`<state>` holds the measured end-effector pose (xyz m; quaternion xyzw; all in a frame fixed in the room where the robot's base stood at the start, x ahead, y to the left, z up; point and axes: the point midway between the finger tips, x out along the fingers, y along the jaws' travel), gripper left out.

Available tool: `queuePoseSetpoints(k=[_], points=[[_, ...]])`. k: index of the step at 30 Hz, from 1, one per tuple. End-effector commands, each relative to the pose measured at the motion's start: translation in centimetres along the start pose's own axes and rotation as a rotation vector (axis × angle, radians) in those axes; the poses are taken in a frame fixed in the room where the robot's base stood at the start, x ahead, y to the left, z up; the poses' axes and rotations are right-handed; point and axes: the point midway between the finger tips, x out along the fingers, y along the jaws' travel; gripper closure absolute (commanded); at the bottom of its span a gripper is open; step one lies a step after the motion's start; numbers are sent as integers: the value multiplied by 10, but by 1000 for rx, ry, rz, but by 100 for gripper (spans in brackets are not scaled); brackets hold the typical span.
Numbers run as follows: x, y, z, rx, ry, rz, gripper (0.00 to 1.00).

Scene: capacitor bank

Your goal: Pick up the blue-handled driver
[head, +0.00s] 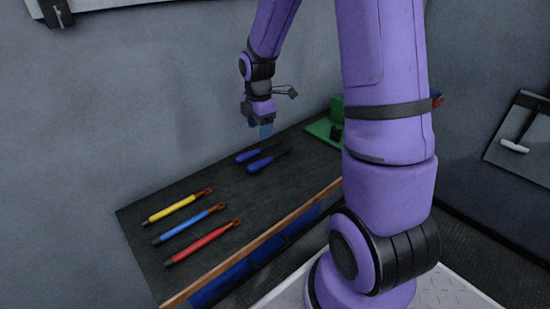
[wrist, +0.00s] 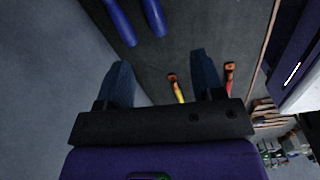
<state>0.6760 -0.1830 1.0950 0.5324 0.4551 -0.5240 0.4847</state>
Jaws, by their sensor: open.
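Two blue-handled drivers lie side by side on the dark bench top. The farther one (head: 247,156) and the nearer one (head: 261,165) both have dark blue handles and thin dark shafts. In the wrist view their blue handles show at the top, one on the left (wrist: 121,22) and one on the right (wrist: 154,18); their shafts are out of that picture. My gripper (head: 265,130) hangs above the bench, near the drivers and apart from them. In the wrist view my gripper (wrist: 162,78) has its two blue fingers spread, with nothing held between them.
The bench (head: 145,216) also bears yellow (head: 172,208), blue (head: 190,223) and red (head: 204,243) tools with orange ends, lying at its front left. A green object (head: 323,126) stands at the bench's far right end. A grey wall (head: 120,110) runs behind the bench.

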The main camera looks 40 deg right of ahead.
Motion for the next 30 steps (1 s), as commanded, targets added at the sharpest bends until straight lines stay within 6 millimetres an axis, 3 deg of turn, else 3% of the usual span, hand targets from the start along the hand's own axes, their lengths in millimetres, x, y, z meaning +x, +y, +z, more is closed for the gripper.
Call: queuePoseSetpoints(k=[3,16,26,30], points=[[26,7,7,-84,12,-25,38],[81,9,11,-153,23,-42,38],[105,10,11,-152,22,-40,38],[123,13,12,-151,23,-42,38]])
